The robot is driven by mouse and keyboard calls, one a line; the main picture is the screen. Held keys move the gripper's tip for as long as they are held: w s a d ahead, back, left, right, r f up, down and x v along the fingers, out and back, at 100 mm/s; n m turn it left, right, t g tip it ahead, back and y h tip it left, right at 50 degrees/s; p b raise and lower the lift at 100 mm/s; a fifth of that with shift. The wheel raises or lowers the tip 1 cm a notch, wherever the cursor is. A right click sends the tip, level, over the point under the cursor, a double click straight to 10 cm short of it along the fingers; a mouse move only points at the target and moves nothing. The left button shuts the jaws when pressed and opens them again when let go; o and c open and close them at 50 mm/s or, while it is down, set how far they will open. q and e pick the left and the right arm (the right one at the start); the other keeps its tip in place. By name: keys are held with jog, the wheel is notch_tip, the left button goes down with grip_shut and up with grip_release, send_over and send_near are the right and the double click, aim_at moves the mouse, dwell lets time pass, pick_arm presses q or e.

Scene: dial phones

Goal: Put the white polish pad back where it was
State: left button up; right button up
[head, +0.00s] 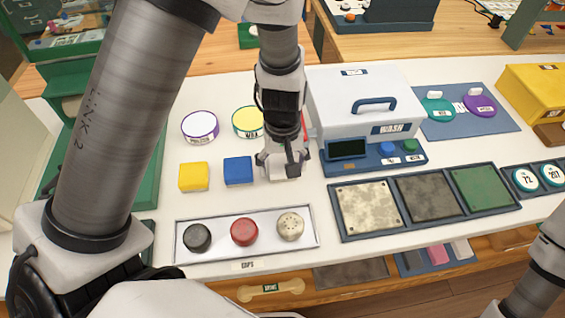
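My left gripper (285,168) points down at the table, just right of the blue pad. A pale block, seemingly the white polish pad (281,175), shows partly between and below its fingers. Most of the pad is hidden by the gripper, so I cannot tell whether the fingers grip it or only stand around it. A yellow pad (194,177) and a blue pad (238,171) lie to its left, roughly in a row with it. My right arm shows at the lower right edge, but its gripper is out of view.
A white wash box (360,100) with a blue handle stands right behind the gripper. A caps tray (247,253) with black, red and cream caps lies in front. Two round lidded discs (200,126) stand behind the pads. A textured panel tray (425,201) lies right.

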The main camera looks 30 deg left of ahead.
aim_at(283, 163)
pick_arm(q)
jog(key=shift+r, duration=0.5)
notch_tip(283, 163, up, 11)
jog(key=p, duration=0.1)
jog(key=shift+r+p, duration=0.2)
jog(key=shift+p, duration=0.2)
